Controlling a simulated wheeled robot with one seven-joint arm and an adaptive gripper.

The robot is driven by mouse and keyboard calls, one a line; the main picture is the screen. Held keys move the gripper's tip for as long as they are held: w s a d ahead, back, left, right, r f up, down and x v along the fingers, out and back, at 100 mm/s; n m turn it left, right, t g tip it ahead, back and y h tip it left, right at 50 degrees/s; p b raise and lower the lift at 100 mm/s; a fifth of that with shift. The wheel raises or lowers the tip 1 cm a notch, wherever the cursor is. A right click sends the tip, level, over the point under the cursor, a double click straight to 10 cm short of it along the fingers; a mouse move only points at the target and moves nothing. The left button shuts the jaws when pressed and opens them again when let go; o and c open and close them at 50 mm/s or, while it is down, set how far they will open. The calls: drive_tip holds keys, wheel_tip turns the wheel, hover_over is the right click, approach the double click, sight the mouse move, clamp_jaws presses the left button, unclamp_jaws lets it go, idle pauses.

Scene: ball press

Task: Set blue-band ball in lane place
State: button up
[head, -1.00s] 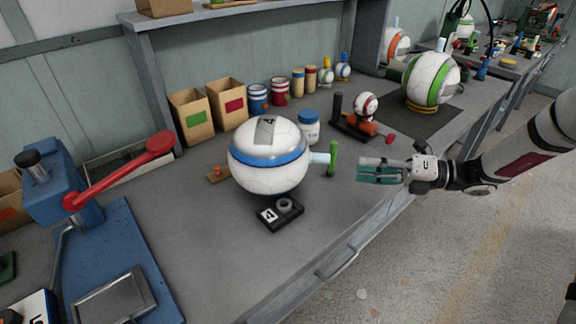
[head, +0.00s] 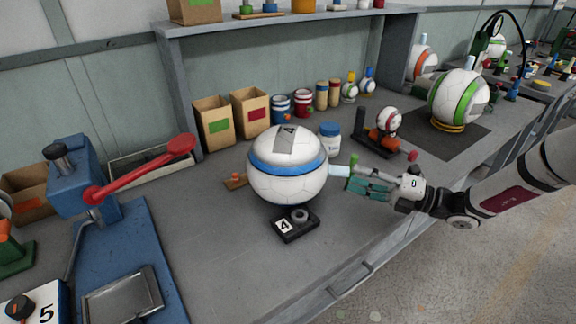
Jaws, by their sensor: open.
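The blue-band ball (head: 287,185) is white with a blue stripe and a grey patch marked 4. It rests on the bench, just behind a black block (head: 296,232) that bears a 4 label and a grey ring. A pale blue stub (head: 339,171) shows at the ball's right side, with a green upright piece (head: 353,161) at its end. My gripper (head: 352,180) is open, its teal-padded fingers pointing left beside the stub and partly in front of the green piece. I cannot tell whether they touch. No ball is between the fingers.
A blue press (head: 85,195) with a red lever (head: 140,170) stands at left. Boxes and jars line the back. A small red-striped ball (head: 388,121) on a stand and a green-striped ball (head: 458,97) are at right. The bench front is mostly clear.

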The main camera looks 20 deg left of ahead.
sight(342, 172)
drive_tip(key=a, duration=0.5)
drive_tip(key=shift+w+r, duration=0.25)
drive_tip(key=shift+w, duration=0.05)
clamp_jaws()
